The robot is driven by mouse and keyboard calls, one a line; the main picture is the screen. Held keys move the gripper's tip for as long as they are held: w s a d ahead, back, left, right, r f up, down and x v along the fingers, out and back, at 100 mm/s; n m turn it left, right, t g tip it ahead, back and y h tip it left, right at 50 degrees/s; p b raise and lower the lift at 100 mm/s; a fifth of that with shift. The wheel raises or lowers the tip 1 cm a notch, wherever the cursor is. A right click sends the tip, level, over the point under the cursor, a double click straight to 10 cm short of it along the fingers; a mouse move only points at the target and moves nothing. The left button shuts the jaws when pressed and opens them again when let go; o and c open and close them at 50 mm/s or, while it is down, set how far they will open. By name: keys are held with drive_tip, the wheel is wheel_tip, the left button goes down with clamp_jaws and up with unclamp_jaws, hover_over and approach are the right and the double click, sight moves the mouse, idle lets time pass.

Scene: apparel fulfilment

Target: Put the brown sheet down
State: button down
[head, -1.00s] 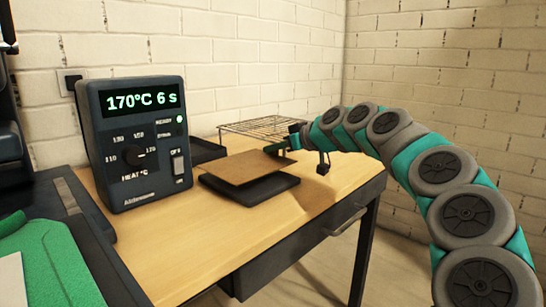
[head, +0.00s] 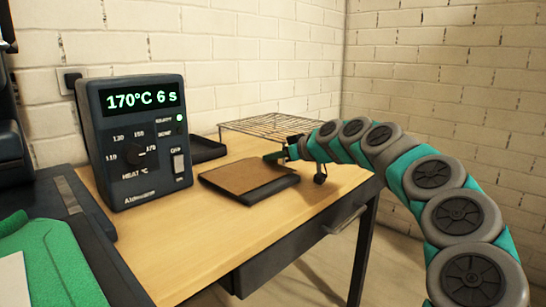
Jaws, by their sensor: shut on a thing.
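The brown sheet (head: 243,175) lies flat over a dark, low tray (head: 259,193) on the wooden table, and appears to rest on it. My gripper (head: 272,158) is at the sheet's far right edge and is shut on it. The fingertips are small in the head view, and their exact grip is hard to make out.
A dark control box (head: 140,160) reading 170°C 6 s stands to the left. A small black tray (head: 207,149) and a wire rack (head: 268,126) are at the back. A press with a green garment (head: 45,265) is at the lower left. The front of the wooden table (head: 180,250) is clear.

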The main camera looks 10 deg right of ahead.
drive_tip(key=shift+f, duration=0.15)
drive_tip(key=c, duration=1)
unclamp_jaws()
drive_tip(key=shift+d+r, duration=0.1)
drive_tip(key=shift+r, duration=0.15)
drive_tip(key=b+v, duration=0.1)
drive_tip(key=v, duration=1)
drive_tip(key=shift+s+d, duration=0.2)
drive_tip(key=shift+s, duration=0.2)
